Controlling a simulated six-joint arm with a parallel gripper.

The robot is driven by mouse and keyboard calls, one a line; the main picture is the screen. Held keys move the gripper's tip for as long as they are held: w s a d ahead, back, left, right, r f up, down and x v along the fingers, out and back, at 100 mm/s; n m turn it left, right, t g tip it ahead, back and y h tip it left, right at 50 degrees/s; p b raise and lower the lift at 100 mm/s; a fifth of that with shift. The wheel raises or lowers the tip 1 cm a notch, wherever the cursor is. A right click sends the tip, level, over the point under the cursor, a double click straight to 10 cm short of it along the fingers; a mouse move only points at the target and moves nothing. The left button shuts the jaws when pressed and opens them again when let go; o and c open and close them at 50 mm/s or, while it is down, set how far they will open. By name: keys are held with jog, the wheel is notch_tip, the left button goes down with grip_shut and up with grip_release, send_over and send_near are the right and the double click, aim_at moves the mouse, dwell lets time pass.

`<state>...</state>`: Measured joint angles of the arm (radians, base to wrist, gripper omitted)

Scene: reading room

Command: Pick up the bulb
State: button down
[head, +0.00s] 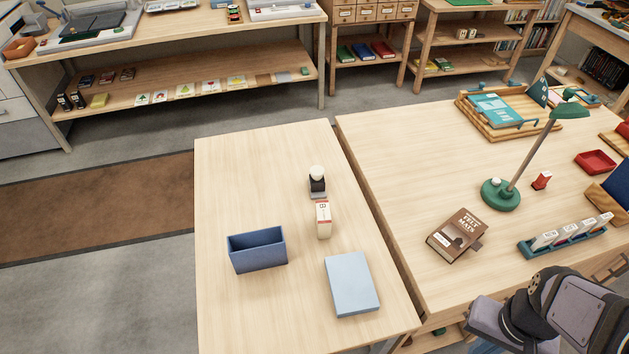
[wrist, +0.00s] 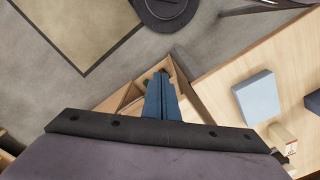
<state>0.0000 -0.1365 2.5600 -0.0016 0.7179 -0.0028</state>
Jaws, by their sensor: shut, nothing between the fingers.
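I cannot clearly make out a bulb in either view. In the head view, a dark jar-like object with a rounded cream top (head: 317,182) stands upright on the near left table; I cannot tell whether it is the bulb. A small white-and-red carton (head: 323,220) stands just in front of it and also shows in the wrist view (wrist: 283,140). My gripper (wrist: 161,84) has its blue fingers shut together and empty. It is apart from these objects, off the table's edge. Its fingertips are not visible in the head view.
A blue bin (head: 257,252) and a light blue book (head: 351,284) share the left table (head: 240,170). The right table holds a green lamp (head: 501,195), a brown book (head: 456,236) and a green card rack (head: 560,240). An open wooden compartment (wrist: 125,97) lies beyond my fingers.

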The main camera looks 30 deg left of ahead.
jog(key=c, duration=2.4)
grip_release()
jog(key=shift+c, duration=0.2)
jog(key=o, duration=1.3)
jog(key=shift+r, duration=0.15)
